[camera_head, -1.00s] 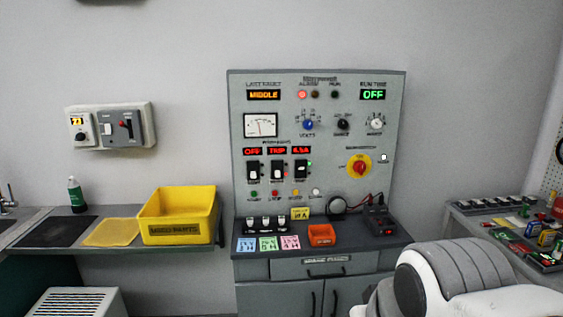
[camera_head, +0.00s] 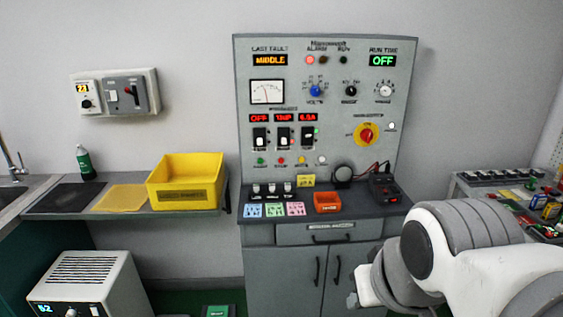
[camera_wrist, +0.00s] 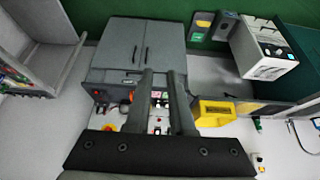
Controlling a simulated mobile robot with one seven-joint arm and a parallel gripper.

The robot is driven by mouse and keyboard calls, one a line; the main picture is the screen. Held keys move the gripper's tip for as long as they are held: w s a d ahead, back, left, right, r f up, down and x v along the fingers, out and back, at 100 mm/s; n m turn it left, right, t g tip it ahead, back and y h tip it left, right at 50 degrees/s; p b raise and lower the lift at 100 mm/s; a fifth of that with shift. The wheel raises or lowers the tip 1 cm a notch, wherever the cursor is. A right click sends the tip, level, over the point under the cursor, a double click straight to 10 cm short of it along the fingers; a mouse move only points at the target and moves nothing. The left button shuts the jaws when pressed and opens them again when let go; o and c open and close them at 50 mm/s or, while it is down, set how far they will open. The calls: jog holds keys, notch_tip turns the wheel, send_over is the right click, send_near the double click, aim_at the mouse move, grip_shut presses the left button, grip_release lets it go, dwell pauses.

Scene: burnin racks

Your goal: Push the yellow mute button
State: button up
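The yellow mute button (camera_head: 301,160) is a small round button in the row low on the grey control panel (camera_head: 245,90). It sits between a red button (camera_head: 281,161) and a white one (camera_head: 321,160). My arm is at the lower right of the head view, in front of and below the panel; its fingertips cannot be made out there. In the wrist view my gripper (camera_wrist: 161,74) has two dark fingers apart with nothing held between them. That view shows the bench upside down, and the yellow button cannot be made out in it.
A narrow bench top below the panel holds an orange bin (camera_head: 327,203), coloured notes, a black meter (camera_head: 384,189) and a yellow tag (camera_head: 306,181). A yellow parts bin (camera_head: 187,200) stands on the left shelf. A cluttered bench (camera_head: 470,182) is at right.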

grip_shut()
dwell(1.4)
